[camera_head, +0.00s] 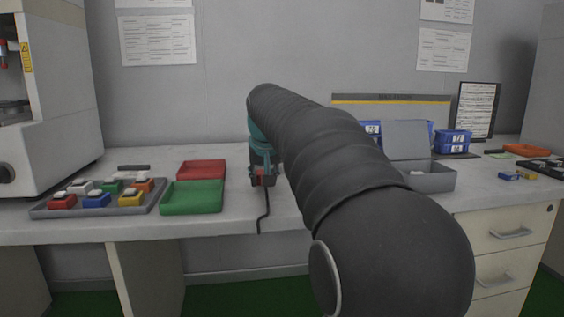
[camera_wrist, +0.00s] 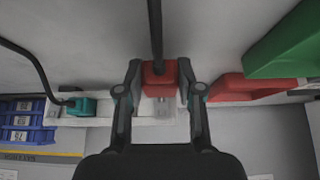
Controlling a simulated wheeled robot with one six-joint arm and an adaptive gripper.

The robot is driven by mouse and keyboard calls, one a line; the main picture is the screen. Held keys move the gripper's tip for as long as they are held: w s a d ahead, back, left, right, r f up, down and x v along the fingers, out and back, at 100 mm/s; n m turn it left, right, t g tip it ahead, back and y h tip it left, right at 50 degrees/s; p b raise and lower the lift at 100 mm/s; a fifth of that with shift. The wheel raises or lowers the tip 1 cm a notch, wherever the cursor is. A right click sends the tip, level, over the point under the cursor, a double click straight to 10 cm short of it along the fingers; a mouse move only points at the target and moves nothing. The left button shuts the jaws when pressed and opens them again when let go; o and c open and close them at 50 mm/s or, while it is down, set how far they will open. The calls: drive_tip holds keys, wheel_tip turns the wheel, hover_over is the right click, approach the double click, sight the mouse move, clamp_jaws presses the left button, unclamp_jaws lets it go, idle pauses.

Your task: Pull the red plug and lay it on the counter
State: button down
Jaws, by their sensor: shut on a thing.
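The red plug (camera_wrist: 159,73) is between the two fingers of my gripper (camera_wrist: 159,80), which are shut on its sides. Its black cord runs up out of the wrist view. A white socket strip (camera_wrist: 107,120) lies just past the plug, with a small grey metal part visible between them; I cannot tell whether the plug is still seated. A teal plug (camera_wrist: 83,106) with a black cord sits at the strip's left part. In the head view my gripper (camera_head: 263,172) holds the red plug (camera_head: 263,181) above the counter (camera_head: 225,229), its cord hanging toward the front edge.
A red tray (camera_head: 202,168) and a green tray (camera_head: 192,197) lie left of my gripper. Further left is a grey tray (camera_head: 133,210) with coloured blocks. A grey open box (camera_head: 432,181) and blue bins (camera_head: 452,142) stand right. Counter near the cord is bare.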

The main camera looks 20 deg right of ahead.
drive_tip(key=shift+f+b, duration=0.35)
drive_tip(key=shift+f, duration=0.3)
drive_tip(key=c, duration=0.7)
unclamp_jaws()
drive_tip(key=shift+o, duration=0.2)
drive_tip(key=v, duration=1.2)
